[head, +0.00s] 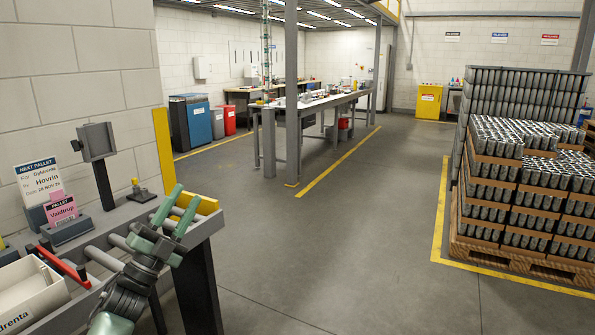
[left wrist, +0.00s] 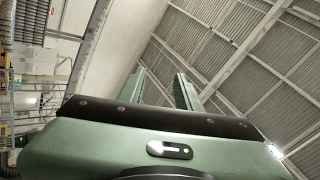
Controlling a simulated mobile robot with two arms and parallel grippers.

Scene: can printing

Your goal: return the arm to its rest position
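My left arm (head: 125,295) rises from the bottom left of the head view, in front of the roller bench. My left gripper (head: 187,195) is green and points upward near the bench's right end. Its two fingers stand apart with nothing between them. In the left wrist view the two fingers (left wrist: 162,78) also show apart, with the pale wall and the ceiling beyond them. My right gripper and right arm are in neither view.
The roller bench (head: 214,224) holds a dark screen on a post (head: 97,143), a NEXT PALLET card (head: 40,185), a pink card (head: 62,209), a red bar (head: 62,264) and a pale bin (head: 28,295). Pallets of cans (head: 520,200) stand right. The middle floor is clear.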

